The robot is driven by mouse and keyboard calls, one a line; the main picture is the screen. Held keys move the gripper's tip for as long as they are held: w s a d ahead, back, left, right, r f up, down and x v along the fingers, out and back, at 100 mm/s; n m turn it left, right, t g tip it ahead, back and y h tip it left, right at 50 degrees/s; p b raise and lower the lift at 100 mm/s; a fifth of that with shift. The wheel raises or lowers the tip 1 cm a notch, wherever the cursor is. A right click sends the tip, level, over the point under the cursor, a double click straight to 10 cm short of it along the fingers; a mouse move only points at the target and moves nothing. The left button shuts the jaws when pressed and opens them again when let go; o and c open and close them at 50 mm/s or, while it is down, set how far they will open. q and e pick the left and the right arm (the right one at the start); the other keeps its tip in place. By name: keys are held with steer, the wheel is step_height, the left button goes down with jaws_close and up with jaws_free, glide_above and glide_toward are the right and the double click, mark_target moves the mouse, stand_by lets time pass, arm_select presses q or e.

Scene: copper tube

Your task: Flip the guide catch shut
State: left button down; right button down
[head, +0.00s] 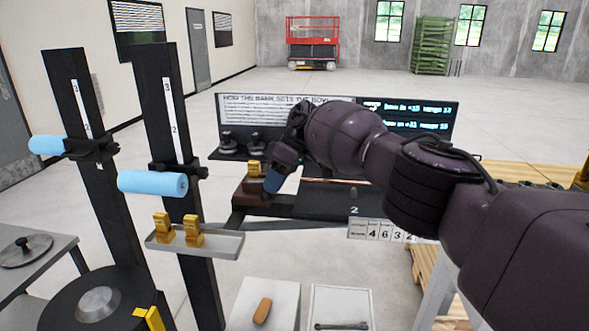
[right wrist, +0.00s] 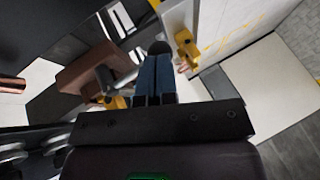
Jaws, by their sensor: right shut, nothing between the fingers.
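The guide appears as a brown block (head: 250,194) on the dark bench behind the small tray. In the right wrist view the brown block (right wrist: 92,74) lies left of my fingers, with a grey metal lever-like piece (right wrist: 108,76) beside it that may be the catch. I cannot tell whether the catch is open or shut. My right gripper (head: 272,183) is at the block's right side, fingers pointing down, shut and empty. Its blue fingers (right wrist: 155,78) lie together in the right wrist view. Whether they touch the catch is unclear. My left gripper is not in view.
A copper tube end (right wrist: 12,84) shows at the left of the right wrist view. A grey tray (head: 222,246) with yellow pieces (head: 193,230) sits in front of the block. Dark posts (head: 178,110) with blue rollers (head: 150,183) stand left. A display board (head: 290,108) stands behind.

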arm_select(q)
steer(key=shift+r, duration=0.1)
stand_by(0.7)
